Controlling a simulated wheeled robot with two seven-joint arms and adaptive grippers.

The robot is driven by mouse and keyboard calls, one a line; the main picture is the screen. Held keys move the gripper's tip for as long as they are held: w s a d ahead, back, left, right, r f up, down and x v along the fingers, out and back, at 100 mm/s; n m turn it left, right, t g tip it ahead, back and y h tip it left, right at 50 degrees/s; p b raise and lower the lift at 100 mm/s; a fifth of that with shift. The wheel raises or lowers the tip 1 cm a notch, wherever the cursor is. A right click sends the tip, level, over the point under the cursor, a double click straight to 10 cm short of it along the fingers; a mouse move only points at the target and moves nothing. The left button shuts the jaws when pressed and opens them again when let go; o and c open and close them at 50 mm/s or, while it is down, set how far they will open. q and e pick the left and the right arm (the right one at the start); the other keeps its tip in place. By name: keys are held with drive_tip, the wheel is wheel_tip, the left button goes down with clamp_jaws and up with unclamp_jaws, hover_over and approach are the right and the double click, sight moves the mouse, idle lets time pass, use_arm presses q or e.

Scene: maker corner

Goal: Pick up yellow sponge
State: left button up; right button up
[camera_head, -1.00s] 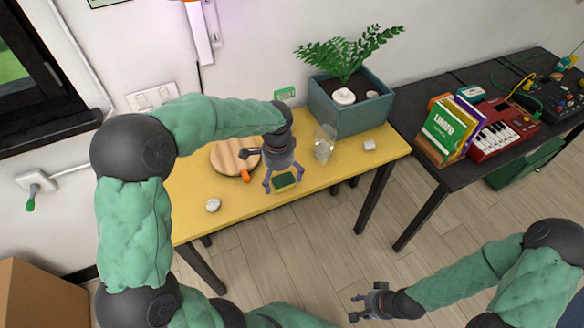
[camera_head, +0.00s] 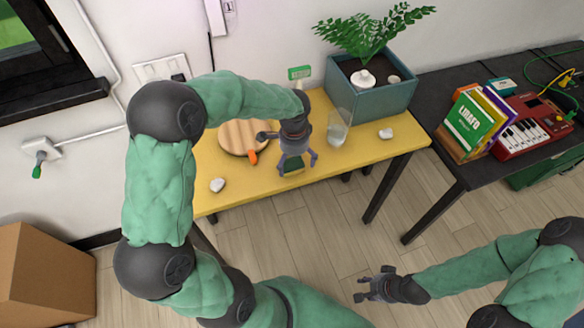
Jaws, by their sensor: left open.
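The sponge (camera_head: 292,166) lies near the front edge of the yellow table (camera_head: 240,183). Its dark green top face shows, with a little yellow along its edge. My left gripper (camera_head: 297,167) is over it, pointing down, with its two fingers spread on either side of the sponge. The gripper hides part of the sponge, and I cannot tell whether the fingers touch it. My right gripper (camera_head: 359,289) is low over the floor in front of the table, empty, with its fingers apart.
A clear glass (camera_head: 338,128) stands close on the right, before a planter (camera_head: 372,106). White lumps lie left (camera_head: 217,185) and right (camera_head: 386,133). A dark table (camera_head: 450,165) adjoins.

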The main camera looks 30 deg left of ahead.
sight(293, 166)
use_arm(q)
wheel_tip(293, 166, down, 4)
drive_tip(key=shift+a+r+b, duration=0.1)
drive_tip(key=shift+b, duration=0.55)
drive_tip(key=shift+r, duration=0.1)
drive_tip(key=c, duration=0.8)
drive_tip(key=shift+r+p, duration=0.35)
drive_tip(key=shift+r, duration=0.15)
wheel_tip(293, 166, up, 2)
drive_tip(key=shift+r+p, duration=0.1)
drive_tip(key=shift+p, duration=0.6)
drive_tip(key=s+d+r+p, duration=0.4)
drive_tip(key=s+d+r, duration=0.3)
drive_tip(key=s, duration=0.5)
drive_tip(key=shift+d+r+p, duration=0.15)
drive_tip(key=shift+r+p, duration=0.25)
drive_tip(key=shift+r, duration=1)
